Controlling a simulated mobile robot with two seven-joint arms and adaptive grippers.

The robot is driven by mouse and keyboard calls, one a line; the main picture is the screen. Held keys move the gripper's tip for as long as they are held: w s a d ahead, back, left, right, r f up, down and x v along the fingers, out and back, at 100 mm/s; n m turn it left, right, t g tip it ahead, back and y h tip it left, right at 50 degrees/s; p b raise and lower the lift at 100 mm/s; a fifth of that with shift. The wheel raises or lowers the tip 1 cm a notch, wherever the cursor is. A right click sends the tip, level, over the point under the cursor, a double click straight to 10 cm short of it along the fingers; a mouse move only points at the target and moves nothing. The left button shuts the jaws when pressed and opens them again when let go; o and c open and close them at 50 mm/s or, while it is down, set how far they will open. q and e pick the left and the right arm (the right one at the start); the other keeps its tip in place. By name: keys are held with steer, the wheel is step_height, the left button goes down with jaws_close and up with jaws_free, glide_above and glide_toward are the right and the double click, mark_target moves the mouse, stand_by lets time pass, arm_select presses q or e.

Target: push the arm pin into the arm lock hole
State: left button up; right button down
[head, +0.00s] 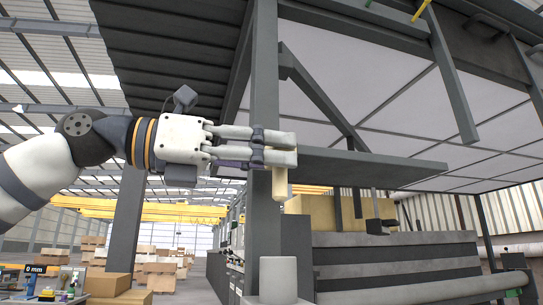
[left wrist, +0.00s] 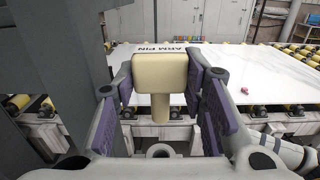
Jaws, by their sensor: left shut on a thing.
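My left gripper (head: 283,149) is shut on the cream arm pin (head: 279,184). In the head view the pin's shaft hangs below the fingers, in front of a grey steel post. In the left wrist view the pin's blocky head (left wrist: 160,72) sits between the purple-padded fingers (left wrist: 160,95), its round shaft pointing down, with the label "ARM PIN" at its top edge. A grey ring with a dark opening (left wrist: 160,150) shows below the shaft, apart from it in the picture. I cannot tell if this is the arm lock hole. My right gripper is not in view.
A grey vertical post (head: 264,60) stands close by the left gripper, and a grey beam (head: 370,168) extends to its right. A wide white slab (left wrist: 225,70) lies on rollers beyond the pin. A grey cylinder (head: 278,275) shows at the bottom of the head view.

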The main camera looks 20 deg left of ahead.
arm_select(q)
steer(key=shift+s+a, duration=0.1)
steer(key=shift+a, duration=0.1)
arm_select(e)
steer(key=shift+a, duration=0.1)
arm_select(q)
step_height(320, 180, down, 4)
steer(key=shift+b, duration=0.35)
steer(key=shift+f, duration=0.75)
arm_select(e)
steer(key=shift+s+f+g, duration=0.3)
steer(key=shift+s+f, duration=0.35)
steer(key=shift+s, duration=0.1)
arm_select(q)
steer(key=shift+s+r, duration=0.1)
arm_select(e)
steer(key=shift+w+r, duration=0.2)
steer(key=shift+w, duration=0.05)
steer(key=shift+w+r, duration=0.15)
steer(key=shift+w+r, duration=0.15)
